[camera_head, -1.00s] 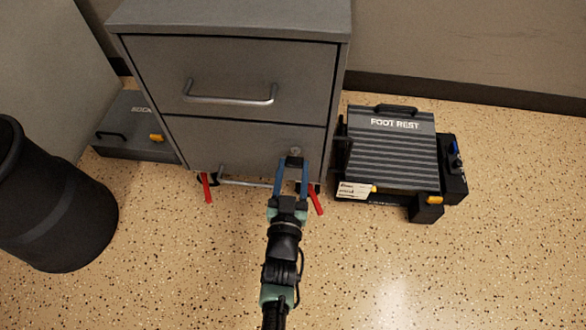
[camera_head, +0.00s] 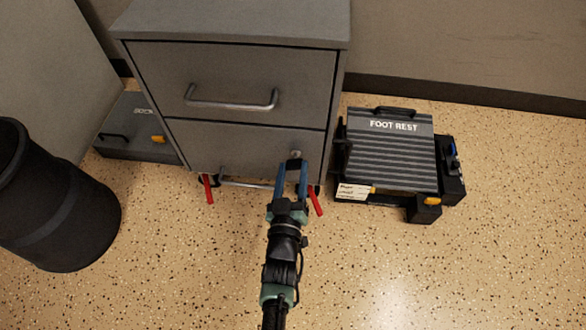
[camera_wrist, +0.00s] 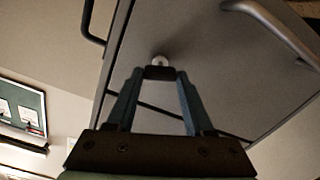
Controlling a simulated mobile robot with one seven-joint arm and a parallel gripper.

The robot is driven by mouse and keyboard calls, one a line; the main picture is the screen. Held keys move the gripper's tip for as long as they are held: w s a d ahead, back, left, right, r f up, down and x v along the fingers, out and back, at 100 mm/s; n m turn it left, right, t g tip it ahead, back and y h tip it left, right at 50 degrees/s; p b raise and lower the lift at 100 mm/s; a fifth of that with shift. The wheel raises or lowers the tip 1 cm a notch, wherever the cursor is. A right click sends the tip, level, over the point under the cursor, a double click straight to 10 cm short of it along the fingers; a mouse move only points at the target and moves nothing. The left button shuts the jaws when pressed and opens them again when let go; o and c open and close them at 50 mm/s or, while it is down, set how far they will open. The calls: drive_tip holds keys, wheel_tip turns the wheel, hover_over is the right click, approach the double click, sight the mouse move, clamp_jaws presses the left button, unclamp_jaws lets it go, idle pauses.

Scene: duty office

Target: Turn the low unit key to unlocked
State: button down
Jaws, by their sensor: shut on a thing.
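The low unit is a grey two-drawer cabinet (camera_head: 228,75) on the floor. Its round key lock (camera_head: 295,153) sits at the upper right of the lower drawer front. The lock also shows in the wrist view as a small pale round piece (camera_wrist: 159,60). My gripper (camera_head: 294,160) reaches up to the lock, its two blue fingers converging there. In the wrist view the dark fingertips (camera_wrist: 160,72) are shut right at the lock, on the key. The fingertips hide the key itself, and I cannot tell its angle.
The upper drawer handle (camera_head: 232,98) and lower handle (camera_head: 245,184) are near. Red levers (camera_head: 316,200) stick out at the cabinet's base. A foot rest (camera_head: 390,150) stands right, a black bin (camera_head: 55,200) left. The front floor is clear.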

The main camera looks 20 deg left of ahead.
drive_tip(key=n, duration=0.3)
drive_tip(key=shift+n+p, duration=0.3)
drive_tip(key=n, duration=0.3)
drive_tip(key=shift+n, duration=0.3)
drive_tip(key=n, duration=0.6)
drive_tip(key=shift+a+f, duration=0.1)
drive_tip(key=shift+f, duration=0.05)
drive_tip(key=shift+n, duration=0.4)
drive_tip(key=shift+c, duration=1.4)
unclamp_jaws()
drive_tip(key=p+v, duration=0.6)
drive_tip(key=v, duration=0.7)
